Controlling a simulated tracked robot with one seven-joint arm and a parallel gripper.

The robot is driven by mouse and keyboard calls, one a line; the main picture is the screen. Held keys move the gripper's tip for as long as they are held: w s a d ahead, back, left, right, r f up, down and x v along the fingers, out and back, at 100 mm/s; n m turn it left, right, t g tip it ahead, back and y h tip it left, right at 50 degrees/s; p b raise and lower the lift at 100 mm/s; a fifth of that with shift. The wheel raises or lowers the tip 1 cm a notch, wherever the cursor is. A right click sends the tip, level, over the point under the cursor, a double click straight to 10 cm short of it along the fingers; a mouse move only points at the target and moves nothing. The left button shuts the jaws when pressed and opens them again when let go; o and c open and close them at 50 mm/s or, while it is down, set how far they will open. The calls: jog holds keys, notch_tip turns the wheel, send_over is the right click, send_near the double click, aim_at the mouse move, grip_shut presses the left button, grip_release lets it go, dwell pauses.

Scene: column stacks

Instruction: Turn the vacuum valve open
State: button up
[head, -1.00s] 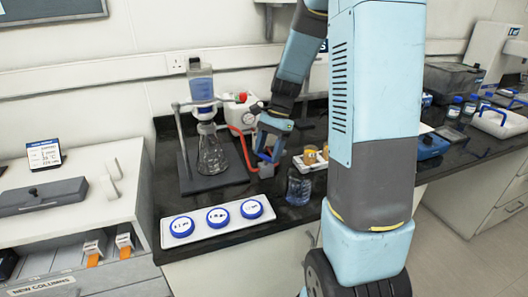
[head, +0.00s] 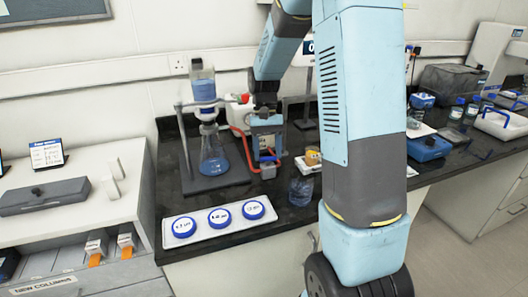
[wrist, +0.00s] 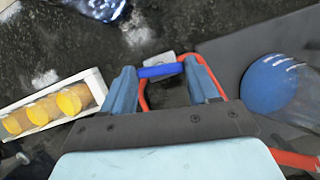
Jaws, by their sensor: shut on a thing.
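The vacuum valve (head: 268,171) is a small grey block on the black bench, right of the filter flask. Its blue lever (wrist: 161,70) lies crosswise between my fingers in the wrist view. My gripper (head: 267,156) points down over the valve and is shut on the lever; its fingers hide part of the valve. Red tubing (wrist: 142,92) runs beside the valve. The flask (head: 213,160) holds blue liquid under a clamped funnel (head: 204,92) with blue liquid in it.
A white tray with blue-rimmed discs (head: 190,237) lies at the bench front. The white pump (head: 238,112) is behind.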

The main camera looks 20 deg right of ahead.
jog(key=shift+w+a+n+h, duration=0.1)
jog(key=shift+n+h, duration=0.3)
jog(key=shift+n, duration=0.7)
jog(key=o, duration=1.1)
jog(key=shift+c, duration=0.2)
jog(key=v, duration=1.3)
jog(key=shift+r, duration=0.3)
